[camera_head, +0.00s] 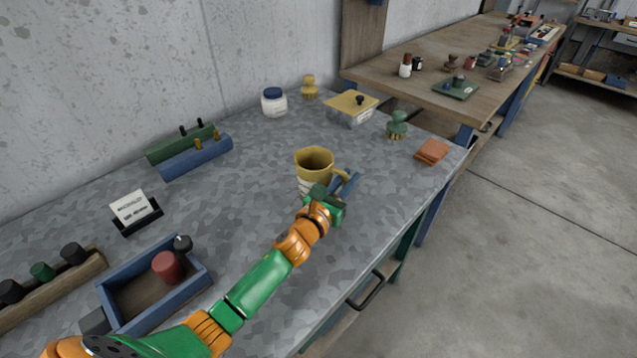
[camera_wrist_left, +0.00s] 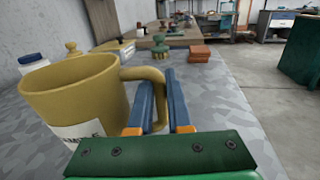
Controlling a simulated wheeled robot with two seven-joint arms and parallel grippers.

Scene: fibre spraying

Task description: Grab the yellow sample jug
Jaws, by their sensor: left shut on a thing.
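The yellow sample jug (camera_head: 313,166) stands upright on the grey speckled tabletop, with a white label low on its side and its handle toward the right. In the left wrist view the jug (camera_wrist_left: 75,97) fills the left side. My left gripper (camera_head: 346,184) is at the handle on the near right side of the jug. Its two blue fingers (camera_wrist_left: 160,102) are shut on the handle, which passes between them. The lower part of the jug is partly hidden by the gripper. My right gripper is not in view.
A blue tray (camera_head: 196,290) with a red item stands at the near left.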

